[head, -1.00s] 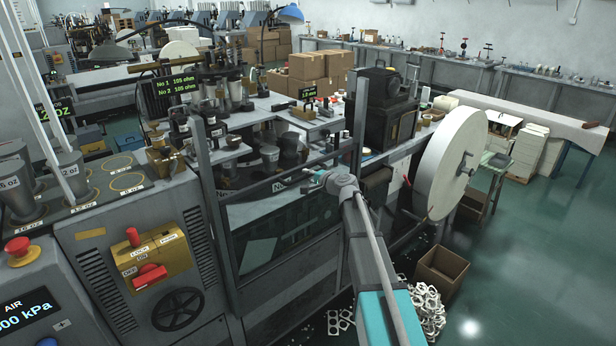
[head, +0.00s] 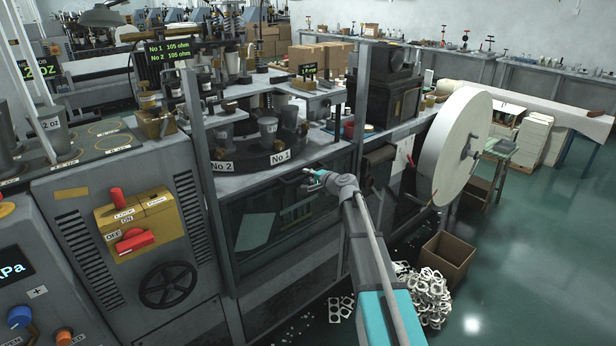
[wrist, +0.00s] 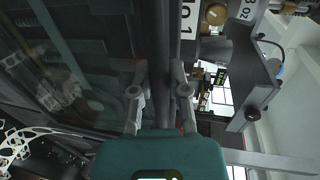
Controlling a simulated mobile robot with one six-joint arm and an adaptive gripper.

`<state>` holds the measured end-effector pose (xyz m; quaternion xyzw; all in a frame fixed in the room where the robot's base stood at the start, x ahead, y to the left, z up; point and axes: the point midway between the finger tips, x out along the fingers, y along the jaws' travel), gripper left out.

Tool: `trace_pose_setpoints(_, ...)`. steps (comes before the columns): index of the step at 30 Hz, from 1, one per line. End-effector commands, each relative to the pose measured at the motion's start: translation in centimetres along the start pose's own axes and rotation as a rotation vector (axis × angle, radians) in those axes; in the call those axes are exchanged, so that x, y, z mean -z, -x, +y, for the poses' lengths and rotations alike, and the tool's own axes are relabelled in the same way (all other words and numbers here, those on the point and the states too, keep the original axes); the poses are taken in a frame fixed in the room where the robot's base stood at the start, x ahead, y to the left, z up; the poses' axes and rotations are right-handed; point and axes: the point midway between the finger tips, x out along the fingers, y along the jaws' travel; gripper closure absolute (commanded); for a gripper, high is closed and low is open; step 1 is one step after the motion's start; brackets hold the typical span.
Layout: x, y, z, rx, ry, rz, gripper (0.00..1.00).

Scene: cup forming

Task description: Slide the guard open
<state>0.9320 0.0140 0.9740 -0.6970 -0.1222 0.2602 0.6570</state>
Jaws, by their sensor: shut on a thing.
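The guard (head: 283,212) is a dark see-through pane with a dark rail, set between two upright grey posts on the front of the forming machine. In the head view it sits low, below the round turntable (head: 250,164) with its No 1 and No 2 labels and grey cups. My gripper (head: 311,178) is at the guard's upper edge, right of its middle. In the wrist view, my gripper's fingers (wrist: 160,92) are closed around the dark guard rail (wrist: 164,40), with the pane on the left. The exact contact is dim.
A yellow switch box (head: 140,222) with red handles and a black handwheel (head: 168,285) are at the left. A large white paper reel (head: 450,150) stands at the right. A cardboard box (head: 447,258) and white scraps (head: 422,295) lie on the floor. The floor farther right is clear.

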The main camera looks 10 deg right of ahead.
Motion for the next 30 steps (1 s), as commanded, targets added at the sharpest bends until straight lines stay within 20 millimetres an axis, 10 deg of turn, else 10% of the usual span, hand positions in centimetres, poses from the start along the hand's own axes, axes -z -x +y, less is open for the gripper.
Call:
trace_pose_setpoints(15,-0.03,-0.09,0.50,0.000,0.000,-0.001,1.00)
trace_pose_setpoints(16,-0.03,-0.09,0.50,0.000,0.000,-0.001,0.75)
trace_pose_setpoints(21,-0.02,-0.09,0.50,0.000,0.000,-0.001,0.44)
trace_pose_setpoints(30,0.00,-0.10,0.49,0.000,0.000,0.000,0.43)
